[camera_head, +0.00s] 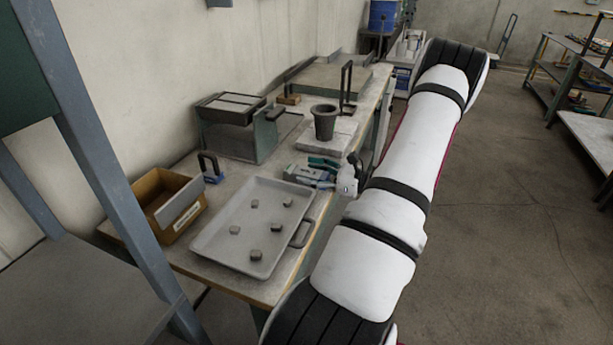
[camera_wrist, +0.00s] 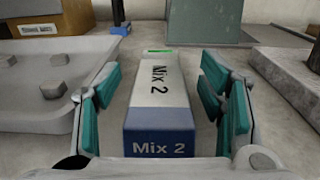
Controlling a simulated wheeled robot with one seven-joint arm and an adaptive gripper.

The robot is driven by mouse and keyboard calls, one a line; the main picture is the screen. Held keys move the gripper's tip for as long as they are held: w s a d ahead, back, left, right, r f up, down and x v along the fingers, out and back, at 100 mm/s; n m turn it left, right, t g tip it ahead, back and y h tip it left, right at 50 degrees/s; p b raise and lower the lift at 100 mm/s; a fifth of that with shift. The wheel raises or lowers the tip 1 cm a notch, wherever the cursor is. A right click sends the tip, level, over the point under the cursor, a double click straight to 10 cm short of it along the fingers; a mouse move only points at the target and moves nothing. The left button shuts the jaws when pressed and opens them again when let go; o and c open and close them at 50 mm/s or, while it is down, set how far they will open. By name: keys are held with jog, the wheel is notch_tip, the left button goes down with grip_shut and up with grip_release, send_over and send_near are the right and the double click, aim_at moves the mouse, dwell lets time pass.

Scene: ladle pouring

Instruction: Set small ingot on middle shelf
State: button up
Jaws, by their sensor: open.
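Several small dark grey pieces, one of them at the front (camera_head: 255,254), lie spread out in a grey tray (camera_head: 215,243) on the workbench. I cannot tell which is the small ingot. Two pieces also show in the wrist view, such as this grey piece (camera_wrist: 53,60). My gripper (camera_wrist: 160,82) is open, its teal fingers on either side of a white and blue box labelled "Mix 2" (camera_wrist: 160,112), with gaps at both sides. In the head view my gripper (camera_head: 322,171) is low over the bench, right of the tray. I cannot tell which shelf is the middle one.
A cardboard box (camera_head: 172,213) stands left of the tray. A dark crucible (camera_head: 325,122) stands on a pale slab behind my gripper. A blue-grey frame with a board (camera_head: 75,290) is close at left. A shelf rack (camera_head: 565,85) stands far right; the floor between is clear.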

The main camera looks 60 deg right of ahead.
aim_at(311, 172)
jog(key=shift+c, duration=0.5)
grip_shut()
notch_tip(311, 172, up, 10)
jog(key=shift+r+p, duration=0.1)
jog(key=shift+p, duration=0.2)
